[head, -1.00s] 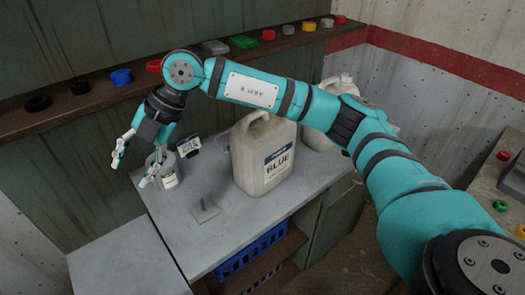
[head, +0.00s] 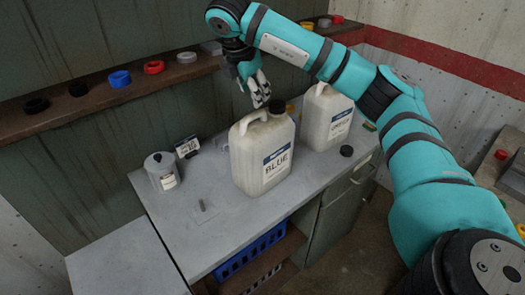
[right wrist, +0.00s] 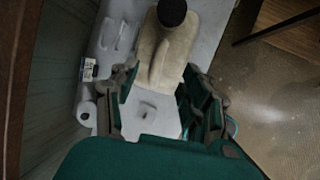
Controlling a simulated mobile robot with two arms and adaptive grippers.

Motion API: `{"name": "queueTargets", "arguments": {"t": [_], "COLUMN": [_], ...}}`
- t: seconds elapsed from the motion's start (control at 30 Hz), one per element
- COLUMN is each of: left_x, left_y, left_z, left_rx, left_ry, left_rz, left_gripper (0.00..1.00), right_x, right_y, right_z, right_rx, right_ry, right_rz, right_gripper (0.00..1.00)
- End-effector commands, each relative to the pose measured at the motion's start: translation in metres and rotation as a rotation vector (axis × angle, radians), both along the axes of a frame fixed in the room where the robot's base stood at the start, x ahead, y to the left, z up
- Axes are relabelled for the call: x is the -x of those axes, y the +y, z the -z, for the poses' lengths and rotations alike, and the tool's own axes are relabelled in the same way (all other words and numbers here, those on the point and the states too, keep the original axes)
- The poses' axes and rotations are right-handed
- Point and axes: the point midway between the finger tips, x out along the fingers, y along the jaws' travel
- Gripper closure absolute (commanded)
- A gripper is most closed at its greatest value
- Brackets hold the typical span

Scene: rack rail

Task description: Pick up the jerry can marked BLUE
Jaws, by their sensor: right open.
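The jerry can marked BLUE (head: 265,158) is a dingy white can with a dark cap and a top handle. It stands upright on the grey bench. A second similar can (head: 328,118) stands to its right; its label is hard to read. My right gripper (head: 260,92) is open, just above and behind the BLUE can's handle. In the right wrist view a can's handle and dark cap (right wrist: 168,48) lie ahead of the open fingers (right wrist: 160,100). No contact is clear. My left gripper is not in view.
A lidded grey canister (head: 161,172) and a small sign (head: 187,146) stand left of the can. A shelf (head: 140,88) with coloured caps runs along the wall behind. A loose black cap (head: 346,151) lies right.

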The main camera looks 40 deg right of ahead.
Motion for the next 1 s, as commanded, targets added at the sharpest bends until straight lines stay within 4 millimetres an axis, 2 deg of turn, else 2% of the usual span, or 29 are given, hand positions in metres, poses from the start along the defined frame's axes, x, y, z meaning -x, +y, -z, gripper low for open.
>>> {"name": "queueTargets", "arguments": {"t": [0.03, 0.2, 0.33, 0.57, 0.7, 0.97, 1.0], "left_x": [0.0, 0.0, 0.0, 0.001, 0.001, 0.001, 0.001], "left_y": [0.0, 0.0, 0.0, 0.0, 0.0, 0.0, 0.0], "left_z": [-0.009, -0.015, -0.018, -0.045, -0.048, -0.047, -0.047], "left_rx": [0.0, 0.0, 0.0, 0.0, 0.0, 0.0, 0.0], "left_ry": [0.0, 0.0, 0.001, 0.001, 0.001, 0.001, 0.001], "left_rz": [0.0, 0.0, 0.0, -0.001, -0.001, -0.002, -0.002], "left_gripper": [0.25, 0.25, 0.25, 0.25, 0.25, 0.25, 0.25], "right_x": [-0.001, -0.007, -0.009, -0.016, -0.02, -0.022, -0.022], "right_y": [-0.005, -0.011, -0.014, -0.029, -0.034, -0.034, -0.034], "right_z": [0.004, 0.026, 0.032, 0.055, 0.073, 0.078, 0.078], "right_rx": [0.002, 0.0, 0.0, 0.002, 0.001, 0.0, 0.0], "right_ry": [0.003, 0.002, 0.0, 0.005, 0.002, -0.001, -0.001], "right_rz": [0.002, 0.0, -0.001, 0.001, 0.0, -0.001, -0.001], "right_gripper": [0.53, 0.53, 0.53, 0.53, 0.53, 0.53, 0.56]}}
